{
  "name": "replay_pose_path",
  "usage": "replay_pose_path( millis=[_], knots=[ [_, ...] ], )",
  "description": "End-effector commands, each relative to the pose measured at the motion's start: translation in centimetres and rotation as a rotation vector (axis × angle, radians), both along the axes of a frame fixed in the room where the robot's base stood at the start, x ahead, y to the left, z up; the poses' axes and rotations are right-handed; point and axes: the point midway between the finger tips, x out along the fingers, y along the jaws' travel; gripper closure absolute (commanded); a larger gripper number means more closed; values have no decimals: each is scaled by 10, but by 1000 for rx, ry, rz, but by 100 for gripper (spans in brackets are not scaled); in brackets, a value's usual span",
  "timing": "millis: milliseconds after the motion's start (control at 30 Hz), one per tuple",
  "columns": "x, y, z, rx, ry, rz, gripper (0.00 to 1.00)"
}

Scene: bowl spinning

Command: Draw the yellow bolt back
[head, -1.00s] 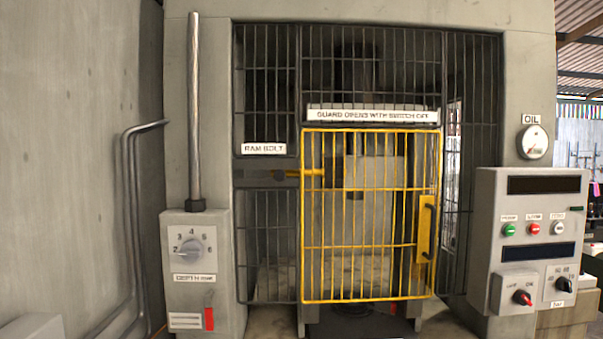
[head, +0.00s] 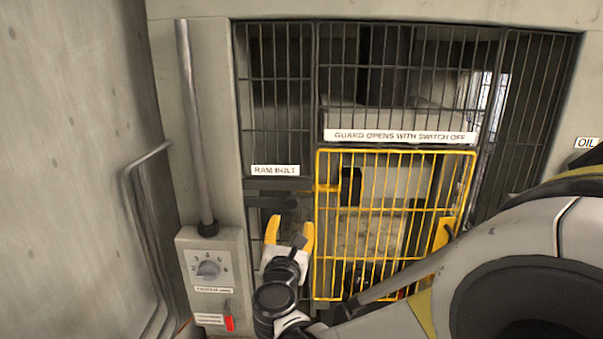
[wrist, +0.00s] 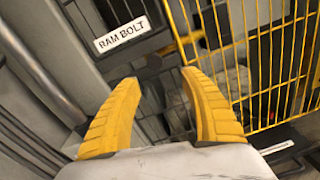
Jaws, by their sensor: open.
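The yellow bolt (head: 327,188) shows in the head view at the left edge of the yellow barred guard, below the "RAM BOLT" label (head: 275,170). A dark handle (head: 291,202) stands out from the dark bolt rail to its left. My gripper (head: 290,230) is open and empty, just below the handle in the head view, with its yellow fingers pointing up. In the wrist view, my gripper (wrist: 165,85) has its fingers spread on either side of a dark part (wrist: 152,66) beneath the label (wrist: 122,34). I cannot tell whether a finger touches it.
The closed yellow guard (head: 395,225) is right of my gripper. A grey depth control box (head: 207,268) with a vertical pipe (head: 193,130) stands left. A concrete wall (head: 75,150) bounds the far left. My arm covers the lower right.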

Motion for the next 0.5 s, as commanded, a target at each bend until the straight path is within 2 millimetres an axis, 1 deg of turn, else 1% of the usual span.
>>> replay_pose_path(
  millis=[33, 167, 267, 500],
  knots=[
    [1, 7, 5, -30, -8, 12, 48],
    [10, 10, 5, -60, -17, 18, 48],
    [26, 8, 5, -58, -16, 15, 48],
    [74, 5, 6, -55, -15, 14, 48]
  ],
)
